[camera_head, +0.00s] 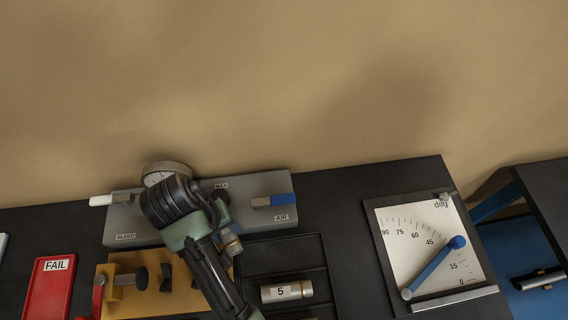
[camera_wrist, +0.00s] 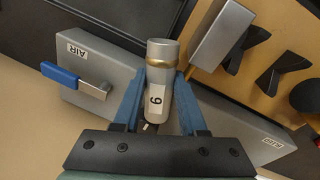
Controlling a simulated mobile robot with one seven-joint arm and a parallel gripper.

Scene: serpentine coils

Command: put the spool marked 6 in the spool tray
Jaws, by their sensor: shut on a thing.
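My gripper (camera_wrist: 160,76) is shut on a silver spool with a tan band, the spool marked 6 (camera_wrist: 158,108). Its blue fingers clasp the spool's sides, and the label reads sideways in the wrist view. In the head view the held spool (camera_head: 231,243) shows partly beside my arm, above the bench near the grey panel. The black spool tray (camera_head: 324,265) lies just right of my arm. A silver spool marked 5 (camera_head: 286,291) lies on its side in it. My arm hides part of the tray's left side.
Behind the tray is a grey panel (camera_head: 262,183) with a gauge (camera_head: 165,172) and a blue-handled AIR lever (camera_head: 281,199). An ochre fixture (camera_head: 143,301) stands left of the tray, a red FAIL tray (camera_head: 52,290) farther left. A dial board (camera_head: 430,245) lies right.

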